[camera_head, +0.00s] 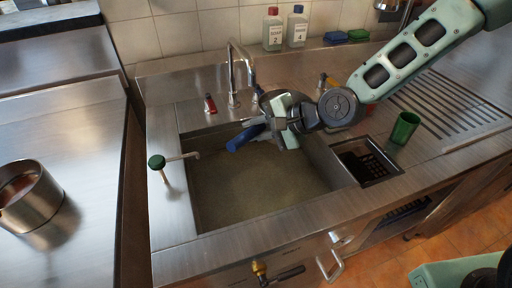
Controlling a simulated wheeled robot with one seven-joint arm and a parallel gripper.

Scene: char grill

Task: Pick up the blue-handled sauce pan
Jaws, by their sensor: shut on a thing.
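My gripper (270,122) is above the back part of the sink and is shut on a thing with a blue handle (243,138). The blue handle sticks out to the lower left of the fingers, over the sink basin. I take it for the blue-handled sauce pan, but its body is mostly hidden by the gripper and cannot be made out. My arm reaches in from the upper right.
The steel sink (260,190) has a tap (234,80) behind it and a green-knobbed lever (157,162) at its left. A steel pot (28,196) stands on the left counter. A green cup (404,128) stands right of the small drain basin. Bottles (272,30) stand at the wall.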

